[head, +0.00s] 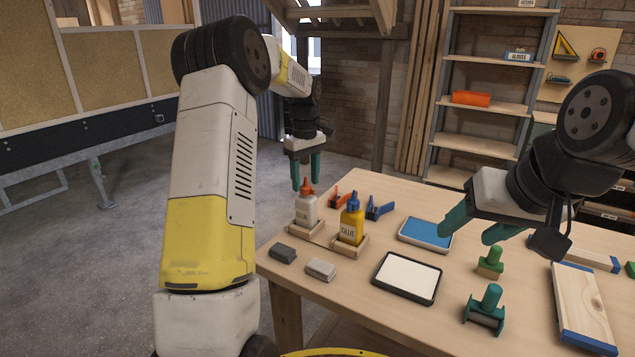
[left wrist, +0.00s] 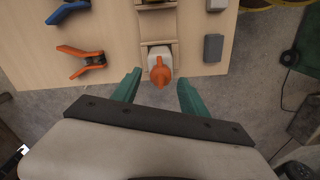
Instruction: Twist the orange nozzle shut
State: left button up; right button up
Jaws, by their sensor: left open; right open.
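The orange nozzle (head: 306,185) tops a white glue bottle (head: 306,209) standing upright in a wooden holder (head: 302,231) near the table's left edge. My left gripper (head: 306,185) points down at the nozzle from above, open, its green fingers apart. In the left wrist view the orange nozzle (left wrist: 161,74) lies ahead of the gap between the fingertips (left wrist: 158,82), with no contact visible. A yellow glue bottle (head: 351,222) with a blue nozzle stands beside it in its own holder. My right gripper (head: 470,228) is open and empty above the table's right half.
An orange clamp (head: 341,199) and a blue clamp (head: 377,209) lie behind the bottles. A dark block (head: 283,253) and a grey block (head: 321,269) lie in front.

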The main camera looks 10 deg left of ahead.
pick_arm(q)
jog(key=shift+f, duration=0.75)
grip_shut()
